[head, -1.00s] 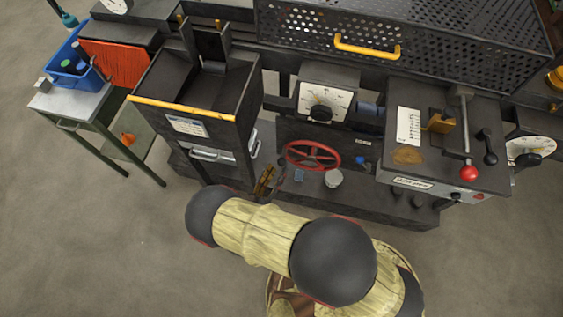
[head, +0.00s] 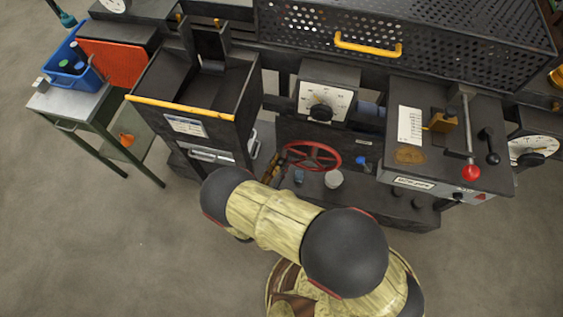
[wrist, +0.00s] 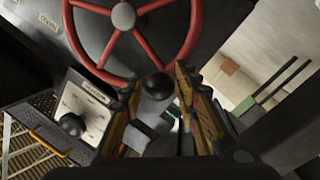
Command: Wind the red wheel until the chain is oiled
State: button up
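The red wheel (head: 335,163) stands on the machine's low base, below a white dial. It also shows at the top of the wrist view (wrist: 188,48), with red spokes and a grey hub. My gripper (head: 273,170) is at the wheel's left side in the head view, partly hidden by my arm. In the wrist view my gripper (wrist: 158,100) has its two fingers apart, one on each side of a black rounded knob (wrist: 157,84) near the wheel's rim. I cannot tell whether the fingers touch the knob. I cannot make out the chain.
A dial (head: 335,92) sits above the wheel. A white cup (head: 333,179) stands just in front of it. A black bin with a yellow edge (head: 185,108) is to the left.

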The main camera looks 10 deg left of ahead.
grip_shut()
dwell(0.4)
jog(key=shift+r, duration=0.1)
jog(key=shift+d+r+m+p, duration=0.2)
jog(key=shift+r+m+p, duration=0.3)
jog(key=shift+p, duration=0.1)
jog(key=shift+d+r+m+p, duration=0.15)
jog(key=shift+r+m+p, duration=0.35)
jog(key=shift+p, duration=0.05)
jog(key=d+r+m+g+y+p, duration=0.1)
jog(key=d+r+m+y+p, duration=0.1)
jog(key=d+r+m+p, duration=0.3)
jog(key=shift+s+d+m+g, duration=0.4)
jog(key=shift+d+m, duration=1)
jog(key=shift+m, duration=0.8)
jog(key=shift+p, duration=0.3)
jog(key=shift+d, duration=0.1)
